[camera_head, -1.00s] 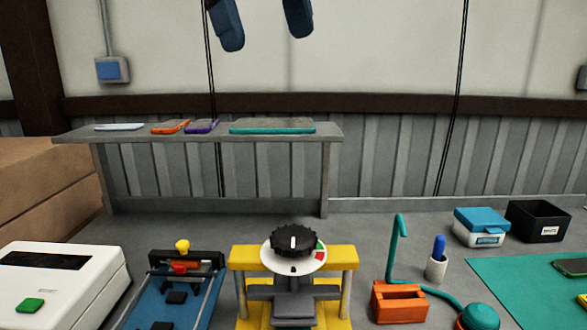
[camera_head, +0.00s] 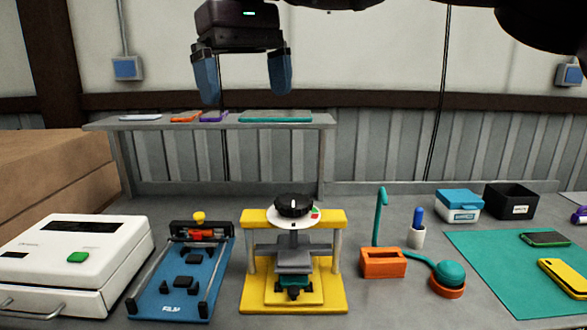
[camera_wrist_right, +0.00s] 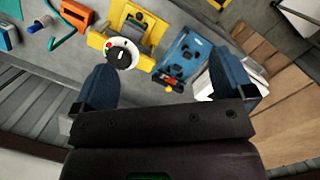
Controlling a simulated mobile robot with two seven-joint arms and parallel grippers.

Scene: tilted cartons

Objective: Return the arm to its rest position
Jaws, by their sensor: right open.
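My right gripper (camera_head: 240,85) hangs in the upper middle of the head view, in front of the wall and above the grey shelf. Its two blue fingers are spread apart with nothing between them. In the right wrist view the same gripper (camera_wrist_right: 170,85) is open and empty, with the bench beyond its fingers. Part of my dark arm shows at the top right of the head view. My left gripper is in neither view.
A grey shelf (camera_head: 215,128) holds several flat coloured pieces. On the bench stand a white machine (camera_head: 70,255), a blue fixture (camera_head: 180,278), a yellow press (camera_head: 300,300) with a black dial, an orange holder (camera_head: 383,263), a black bin (camera_head: 510,202) and a teal mat (camera_head: 505,285).

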